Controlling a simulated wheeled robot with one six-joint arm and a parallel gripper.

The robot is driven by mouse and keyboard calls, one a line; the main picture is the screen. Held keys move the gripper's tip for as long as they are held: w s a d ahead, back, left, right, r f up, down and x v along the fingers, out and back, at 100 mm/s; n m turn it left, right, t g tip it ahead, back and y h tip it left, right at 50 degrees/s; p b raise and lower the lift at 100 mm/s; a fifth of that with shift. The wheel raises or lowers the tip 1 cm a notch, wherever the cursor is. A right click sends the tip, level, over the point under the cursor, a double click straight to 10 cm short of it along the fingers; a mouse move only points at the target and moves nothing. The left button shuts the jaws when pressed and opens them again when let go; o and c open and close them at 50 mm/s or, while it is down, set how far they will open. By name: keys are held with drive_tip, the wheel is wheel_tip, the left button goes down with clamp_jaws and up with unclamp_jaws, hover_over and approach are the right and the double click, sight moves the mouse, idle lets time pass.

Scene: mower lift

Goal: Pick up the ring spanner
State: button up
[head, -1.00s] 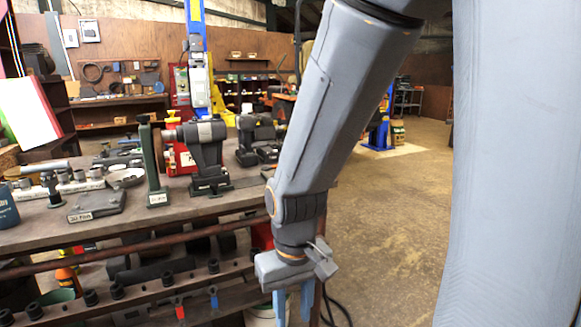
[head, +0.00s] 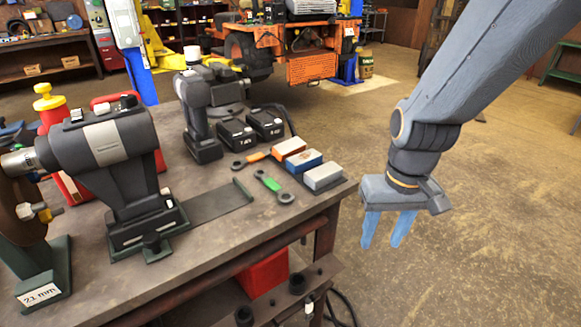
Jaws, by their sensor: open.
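A spanner with a green middle (head: 273,186) and a dark ring at its near end lies flat on the workbench (head: 225,228), near the right corner. A tool with an orange middle (head: 256,157) and a ring-shaped left end lies just behind it. I cannot tell for certain which of the two is the ring spanner. My gripper (head: 383,244) hangs to the right of the bench edge, over the floor. Its two blue fingers point down, open, with nothing between them. It is apart from both tools.
Orange, blue and grey blocks (head: 324,176) stand right of the spanner, towards the bench edge. Black batteries (head: 236,134) and a power tool (head: 198,110) stand behind. The floor (head: 460,250) on the right is open.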

drive_tip(key=w+a+r+n+t+y+p, duration=0.1)
drive_tip(key=w+a+r+n+p, duration=0.1)
drive_tip(key=w+a+r+p, duration=0.3)
drive_tip(key=w+a+r+n+t+p, duration=0.1)
drive_tip(key=w+a+r+n+p, duration=0.2)
drive_tip(key=a, duration=0.5)
drive_tip(key=n+y+p, duration=0.1)
drive_tip(key=n+p, duration=0.1)
drive_tip(key=p, duration=0.2)
approach(272, 184)
drive_tip(key=shift+s+d+r+t, duration=0.1)
drive_tip(key=shift+s+d+t, duration=0.1)
drive_tip(key=shift+d+t, duration=0.25)
drive_tip(key=shift+w+a, duration=0.15)
drive_tip(key=shift+a, duration=0.05)
drive_tip(key=x, duration=0.2)
drive_tip(key=b+x, duration=0.1)
drive_tip(key=x, duration=0.4)
drive_tip(key=shift+a+f+b, duration=0.2)
drive_tip(key=shift+f+b, duration=0.1)
drive_tip(key=shift+f, duration=0.1)
drive_tip(key=shift+s, duration=0.2)
clamp_jaws()
drive_tip(key=shift+r, duration=0.1)
